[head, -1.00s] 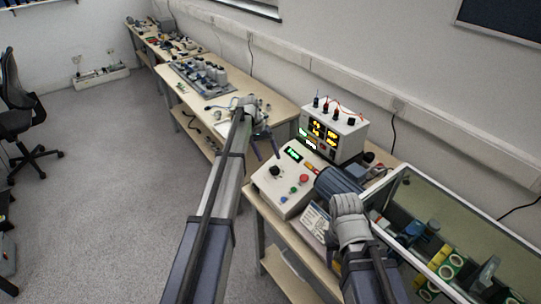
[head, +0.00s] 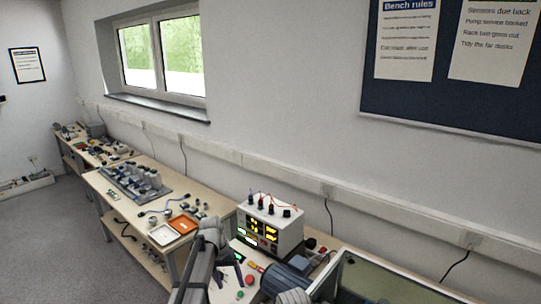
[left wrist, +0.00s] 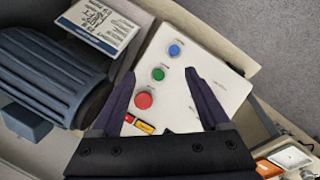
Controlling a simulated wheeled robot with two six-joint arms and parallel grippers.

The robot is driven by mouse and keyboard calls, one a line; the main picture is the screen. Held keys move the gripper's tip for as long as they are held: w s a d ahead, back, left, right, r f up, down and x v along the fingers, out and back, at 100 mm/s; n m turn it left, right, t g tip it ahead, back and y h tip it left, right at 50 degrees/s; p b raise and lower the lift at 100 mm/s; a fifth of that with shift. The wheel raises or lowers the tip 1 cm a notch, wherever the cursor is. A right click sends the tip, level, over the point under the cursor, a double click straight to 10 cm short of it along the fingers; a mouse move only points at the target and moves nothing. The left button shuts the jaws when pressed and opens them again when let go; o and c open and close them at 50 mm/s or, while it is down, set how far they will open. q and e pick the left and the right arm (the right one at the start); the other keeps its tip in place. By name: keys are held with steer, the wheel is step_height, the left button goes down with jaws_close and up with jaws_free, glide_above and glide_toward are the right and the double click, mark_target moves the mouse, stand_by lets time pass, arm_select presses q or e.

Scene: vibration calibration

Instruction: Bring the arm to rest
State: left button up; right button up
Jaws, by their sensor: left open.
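My left arm comes in at the bottom of the head view. Its gripper (head: 228,272) is over the control box, with dark fingers apart. In the left wrist view the open fingers (left wrist: 159,72) hold nothing, and the white control box (left wrist: 185,88) shows between and beyond them. Its blue, green and red buttons are in view. Whether the fingers touch the box I cannot tell. A grey part of my right arm shows at the bottom edge of the head view, right of the left gripper; its fingers are hidden.
A dark blue ribbed motor (left wrist: 48,75) is left of the fingers, beside a printed card (left wrist: 103,24). A power supply (head: 270,224) with lit displays stands behind the control box. An orange tray (head: 183,224) is on the neighbouring bench. Grey floor (head: 60,240) is free at left.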

arm_select(q)
steer(key=s+d+m+y, duration=0.1)
steer(key=s+d, duration=0.3)
steer(key=s, duration=0.9)
steer(key=s+d+m+y, duration=0.2)
steer(key=s+d, duration=0.3)
steer(key=s, duration=0.8)
steer(key=shift+y, duration=0.3)
